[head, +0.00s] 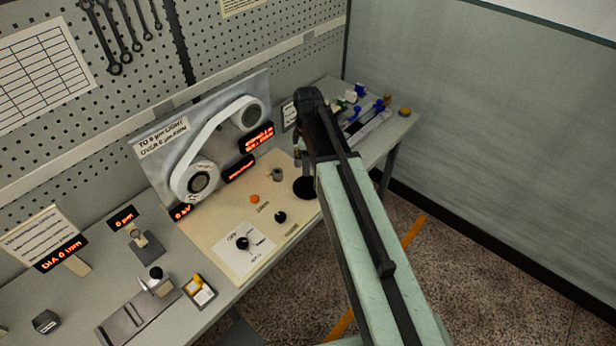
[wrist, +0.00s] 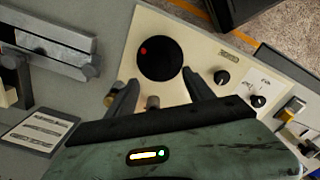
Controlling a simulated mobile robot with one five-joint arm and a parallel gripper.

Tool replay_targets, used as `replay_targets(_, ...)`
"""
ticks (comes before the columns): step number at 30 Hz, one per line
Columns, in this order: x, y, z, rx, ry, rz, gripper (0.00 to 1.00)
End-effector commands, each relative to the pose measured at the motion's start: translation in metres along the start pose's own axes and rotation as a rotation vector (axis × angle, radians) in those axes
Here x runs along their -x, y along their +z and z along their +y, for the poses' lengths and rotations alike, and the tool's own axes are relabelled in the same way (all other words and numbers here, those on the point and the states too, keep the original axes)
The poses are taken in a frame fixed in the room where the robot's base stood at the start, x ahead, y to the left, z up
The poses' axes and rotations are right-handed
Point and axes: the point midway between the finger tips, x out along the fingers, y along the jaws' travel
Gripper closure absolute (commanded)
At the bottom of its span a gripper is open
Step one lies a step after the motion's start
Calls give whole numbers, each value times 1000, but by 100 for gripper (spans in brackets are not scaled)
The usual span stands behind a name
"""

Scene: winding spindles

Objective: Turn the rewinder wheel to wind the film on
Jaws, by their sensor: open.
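The rewinder wheel is a black disc with a red dot (wrist: 160,58) on a cream panel in the wrist view. In the head view part of the black wheel (head: 304,188) shows beside my arm. My gripper (wrist: 159,80) is open, with its two fingers apart at the near side of the wheel. Nothing is held. Whether a fingertip touches the wheel I cannot tell. A pale film band (head: 205,135) runs between two round spools on the upright grey board (head: 165,120). In the head view my arm hides much of the gripper.
Small black knobs (wrist: 221,77) sit on the cream panel (head: 225,215) beside the wheel. A short brownish post (wrist: 152,103) shows between my fingers. A grey metal rail (wrist: 45,40) lies to the left in the wrist view. A yellow-topped block (head: 198,286) stands near the bench front.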

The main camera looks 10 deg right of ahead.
Motion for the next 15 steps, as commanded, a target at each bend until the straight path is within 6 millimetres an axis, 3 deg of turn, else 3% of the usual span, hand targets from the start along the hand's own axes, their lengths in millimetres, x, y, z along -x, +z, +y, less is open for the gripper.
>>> replay_targets(5,-14,0,0,-2,0,0,39)
replay_targets(15,-72,0,0,-3,0,0,39)
